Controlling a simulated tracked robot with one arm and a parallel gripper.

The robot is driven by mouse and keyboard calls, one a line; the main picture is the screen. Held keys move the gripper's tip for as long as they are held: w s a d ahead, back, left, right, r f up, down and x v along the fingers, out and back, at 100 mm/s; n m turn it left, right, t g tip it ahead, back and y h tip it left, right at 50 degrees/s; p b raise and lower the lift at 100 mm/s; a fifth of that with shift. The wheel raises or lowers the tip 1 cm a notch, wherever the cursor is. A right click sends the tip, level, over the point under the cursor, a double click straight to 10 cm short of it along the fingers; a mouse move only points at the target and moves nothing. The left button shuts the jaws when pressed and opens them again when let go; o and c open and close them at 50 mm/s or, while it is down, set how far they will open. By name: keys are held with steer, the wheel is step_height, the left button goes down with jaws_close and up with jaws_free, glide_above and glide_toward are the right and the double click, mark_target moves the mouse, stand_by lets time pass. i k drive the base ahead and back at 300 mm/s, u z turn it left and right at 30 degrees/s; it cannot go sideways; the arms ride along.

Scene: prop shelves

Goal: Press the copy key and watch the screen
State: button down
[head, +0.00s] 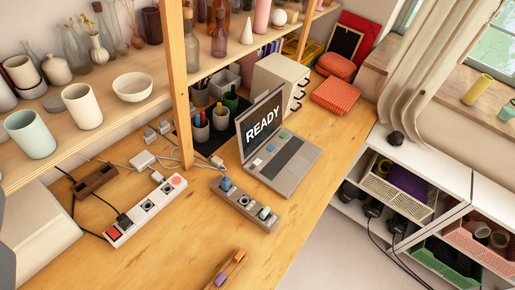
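The laptop-like device (290,178) stands open on the wooden desk. Its screen (262,125) is dark and reads "READY" in white letters. A row of small coloured keys lies below the screen: a white key (257,162), a blue key (271,147) and a green key (283,135). Any labels on them are too small to read, so I cannot tell which one is the copy key. No gripper fingers can be made out in the head view.
In front of the device lies a grey block (243,204) with coloured knobs. A power strip (147,207) with cables lies to its left. A wooden post (178,85) rises left of the device. A small brown-orange item (228,268) lies near the front. Desk right of the device is clear.

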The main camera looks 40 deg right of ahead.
mark_target(271, 147)
steer(key=u, duration=2.55)
steer(key=k, duration=1.45)
steer(key=z, duration=2.05)
steer(key=i, duration=0.75)
steer(key=z, duration=0.1)
